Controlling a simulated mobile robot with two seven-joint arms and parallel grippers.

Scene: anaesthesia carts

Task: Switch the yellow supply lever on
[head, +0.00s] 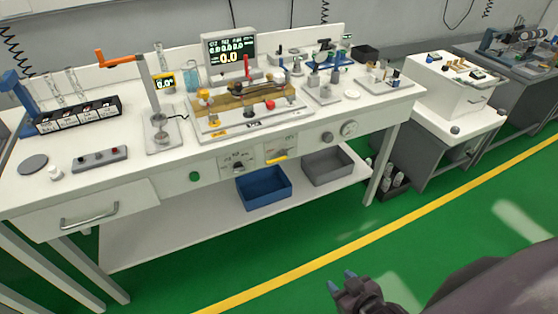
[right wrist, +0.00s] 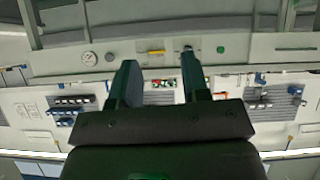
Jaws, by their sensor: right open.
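The yellow lever (head: 277,158) lies roughly level on a small panel on the front of the white bench. In the right wrist view, where the bench appears upside down, a yellow bar (right wrist: 156,52) shows beyond and between my fingers. My right gripper (head: 343,281) is low at the bottom of the head view, over the green floor, well apart from the bench. Its two fingers (right wrist: 158,78) are spread with nothing between them. My left gripper is not in view.
The bench front (head: 220,166) also carries a dark knob (head: 238,167), a green button (head: 194,176) and a round gauge (head: 349,129). Blue (head: 264,188) and grey (head: 328,166) bins sit on the lower shelf. The floor between my right gripper and the bench is clear.

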